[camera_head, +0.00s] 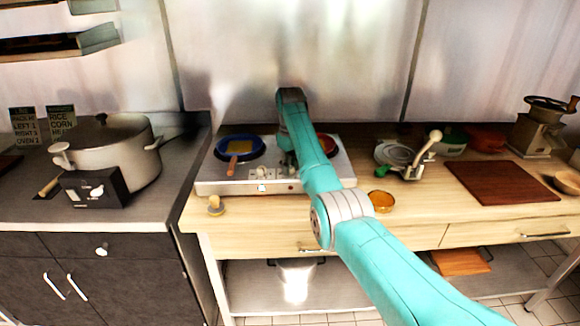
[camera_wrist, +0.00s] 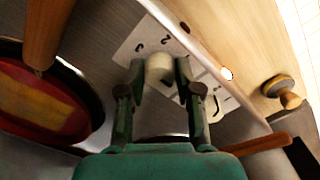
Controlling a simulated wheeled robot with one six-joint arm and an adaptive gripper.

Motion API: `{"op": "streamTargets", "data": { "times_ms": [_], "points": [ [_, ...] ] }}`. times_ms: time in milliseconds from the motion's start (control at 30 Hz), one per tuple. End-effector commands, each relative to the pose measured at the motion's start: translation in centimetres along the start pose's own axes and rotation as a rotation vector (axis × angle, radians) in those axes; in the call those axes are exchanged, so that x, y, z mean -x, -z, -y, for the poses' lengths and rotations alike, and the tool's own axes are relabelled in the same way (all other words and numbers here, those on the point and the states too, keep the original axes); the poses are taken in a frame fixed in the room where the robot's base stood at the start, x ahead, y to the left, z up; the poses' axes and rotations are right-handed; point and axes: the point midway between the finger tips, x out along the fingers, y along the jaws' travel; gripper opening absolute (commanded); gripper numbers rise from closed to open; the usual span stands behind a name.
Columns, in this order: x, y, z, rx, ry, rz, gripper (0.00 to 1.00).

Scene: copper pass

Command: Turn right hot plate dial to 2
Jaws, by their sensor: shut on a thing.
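The two-burner hot plate (camera_head: 335,174) stands on the wooden counter. A blue pan (camera_head: 228,155) is on its left side and a red pan (camera_head: 331,146) on its right, partly behind my arm. In the wrist view, my gripper (camera_wrist: 160,75) is shut on a pale round knob, the right hot plate dial (camera_wrist: 158,66). White panel markings with digits (camera_wrist: 140,46) show beside it, but which setting the dial points to is not clear. The red pan (camera_wrist: 45,98) is at the left there. In the head view my gripper (camera_head: 288,163) is at the hot plate's front, hiding the dial.
Pan handles (camera_wrist: 52,30) (camera_wrist: 262,144) flank my gripper. A large pot (camera_head: 115,145) stands left; a cutting board (camera_head: 500,182) lies right. Printed signs (camera_head: 60,119) stand behind the pot.

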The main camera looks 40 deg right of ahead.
Motion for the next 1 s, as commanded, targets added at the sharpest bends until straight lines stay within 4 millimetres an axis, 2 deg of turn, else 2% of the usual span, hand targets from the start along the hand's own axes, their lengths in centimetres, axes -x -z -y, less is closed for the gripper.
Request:
{"op": "streamTargets", "data": {
  "times_ms": [367,1000],
  "points": [
    [-0.02,0.01,0.02,0.117,0.001,0.000,0.00],
    [-0.02,0.00,0.01,0.696,0.000,0.000,0.00]
  ]
}}
